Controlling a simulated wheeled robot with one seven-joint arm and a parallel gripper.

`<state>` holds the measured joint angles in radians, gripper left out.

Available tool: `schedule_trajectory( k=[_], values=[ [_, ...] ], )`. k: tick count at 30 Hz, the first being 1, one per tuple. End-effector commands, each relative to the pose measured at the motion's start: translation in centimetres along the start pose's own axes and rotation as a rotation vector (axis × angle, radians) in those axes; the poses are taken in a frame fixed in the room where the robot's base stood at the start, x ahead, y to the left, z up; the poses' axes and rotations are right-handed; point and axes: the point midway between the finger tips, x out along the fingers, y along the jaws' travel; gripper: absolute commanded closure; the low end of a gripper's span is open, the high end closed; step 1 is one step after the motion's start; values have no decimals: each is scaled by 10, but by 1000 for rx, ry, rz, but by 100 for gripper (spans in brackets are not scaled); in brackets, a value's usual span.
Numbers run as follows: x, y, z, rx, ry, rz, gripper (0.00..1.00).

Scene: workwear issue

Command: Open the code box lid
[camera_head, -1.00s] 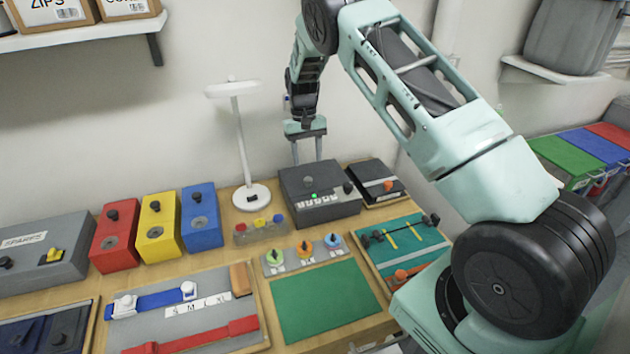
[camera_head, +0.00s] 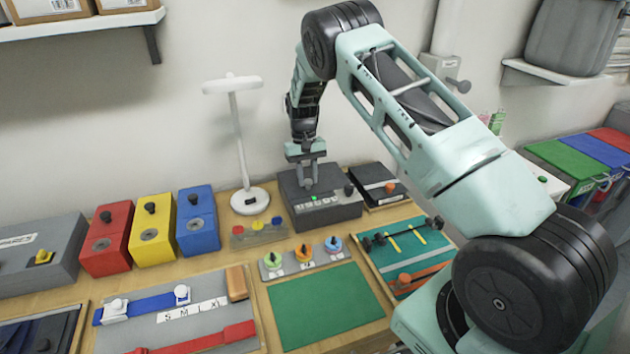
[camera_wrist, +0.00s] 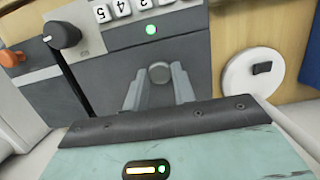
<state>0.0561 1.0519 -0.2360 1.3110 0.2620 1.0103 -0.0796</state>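The code box (camera_head: 340,212) is a dark grey box at the back of the bench, right of the white lamp. Its front has a row of white digit tiles (camera_wrist: 122,10), a lit green light (camera_wrist: 151,30) and a black knob (camera_wrist: 62,35) at one side. In the wrist view, a small round grey knob (camera_wrist: 159,72) stands on the lid (camera_wrist: 105,75). My gripper (camera_head: 311,185) is lowered onto the box from above. Its two fingers sit close against both sides of the lid knob. The lid lies flat and closed.
A white lamp (camera_head: 243,140) stands left of the box, its round base (camera_wrist: 255,72) close by. A small dark case (camera_head: 375,180) with an orange knob sits right of it. The wall is close behind.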

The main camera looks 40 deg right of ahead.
Motion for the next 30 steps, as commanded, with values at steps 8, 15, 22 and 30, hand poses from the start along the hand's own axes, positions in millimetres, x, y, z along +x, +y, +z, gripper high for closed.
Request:
schedule_trajectory(
  k=[8, 15, 22, 30],
  values=[
    [0, 0, 0, 0, 0, 0, 87],
    [-6, 0, 0, 0, 0, 0, 86],
    [-20, 0, -3, 0, 3, 0, 86],
    [-22, 0, -3, 0, 2, 0, 87]
  ],
)
